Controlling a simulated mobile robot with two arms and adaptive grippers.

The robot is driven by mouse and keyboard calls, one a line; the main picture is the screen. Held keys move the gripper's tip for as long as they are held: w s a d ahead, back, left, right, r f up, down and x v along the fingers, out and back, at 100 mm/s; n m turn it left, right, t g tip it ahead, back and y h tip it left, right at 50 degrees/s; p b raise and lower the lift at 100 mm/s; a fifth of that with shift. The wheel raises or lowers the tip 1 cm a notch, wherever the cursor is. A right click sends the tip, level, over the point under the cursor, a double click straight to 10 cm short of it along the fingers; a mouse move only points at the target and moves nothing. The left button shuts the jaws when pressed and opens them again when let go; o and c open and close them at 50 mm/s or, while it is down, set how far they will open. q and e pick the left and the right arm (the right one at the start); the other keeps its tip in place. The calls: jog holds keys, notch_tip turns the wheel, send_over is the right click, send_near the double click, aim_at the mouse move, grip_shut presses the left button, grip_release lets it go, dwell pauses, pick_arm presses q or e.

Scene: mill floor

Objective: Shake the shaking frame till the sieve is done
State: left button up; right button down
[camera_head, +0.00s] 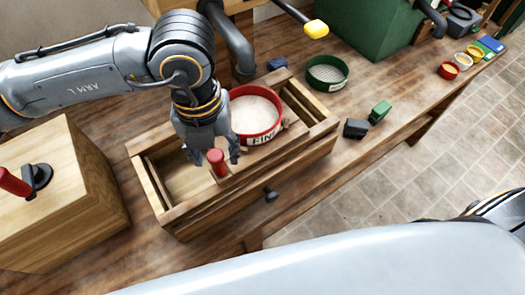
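The wooden shaking frame (160,205) sits on the bench. A red sieve (263,138), its label partly readable as "FIN", rests in the right part of it and holds pale, flour-like material. An upright red handle (217,163) stands at the frame, left of the sieve. My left gripper (213,158) points down over the frame, its fingers spread on either side of the red handle. A gap seems to show between fingers and handle; contact is hard to tell. The gripper hides part of the frame and the sieve's left edge. My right gripper is out of view.
A wooden box (85,215) with a red-handled lever stands at left. A green-rimmed sieve (327,74), a green block (380,111) and a dark block (356,129) lie right of the frame. A green machine (365,30) stands behind.

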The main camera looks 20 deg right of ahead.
pick_arm(q)
jog(key=c, duration=0.7)
jog(key=shift+c, duration=0.2)
